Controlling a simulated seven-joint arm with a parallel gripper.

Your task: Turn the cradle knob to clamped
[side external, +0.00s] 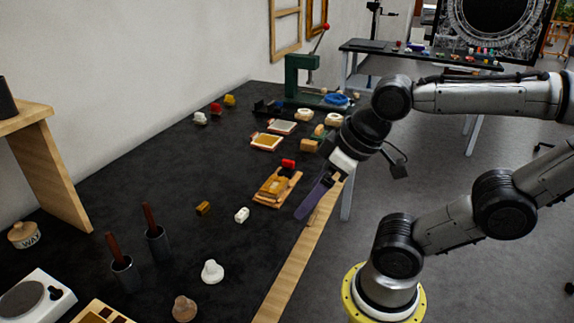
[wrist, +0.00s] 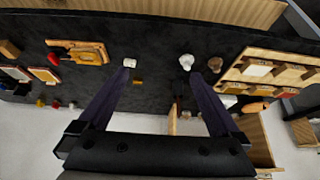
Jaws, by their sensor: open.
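The cradle (side external: 272,190) is a small wooden fixture with an amber-coloured middle, lying near the table's right edge in the side view. In the wrist view the cradle (wrist: 88,55) is at the upper left, outside my fingers. A red knob-like piece (side external: 288,164) shows at the cradle's far end; it also shows in the wrist view (wrist: 54,59). I cannot read any marking or the knob's setting. My gripper (side external: 308,212) has dark purple fingers, just right of the cradle in the side view. In the wrist view my gripper (wrist: 158,75) is open, with nothing held between the fingers.
A white block (side external: 241,215) and a small gold block (side external: 203,208) lie near the cradle. White (side external: 212,272) and brown (side external: 184,308) knobbed pieces stand towards the front. Shallow trays (side external: 266,142) and a green press (side external: 302,76) are farther back. The table's middle left is clear.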

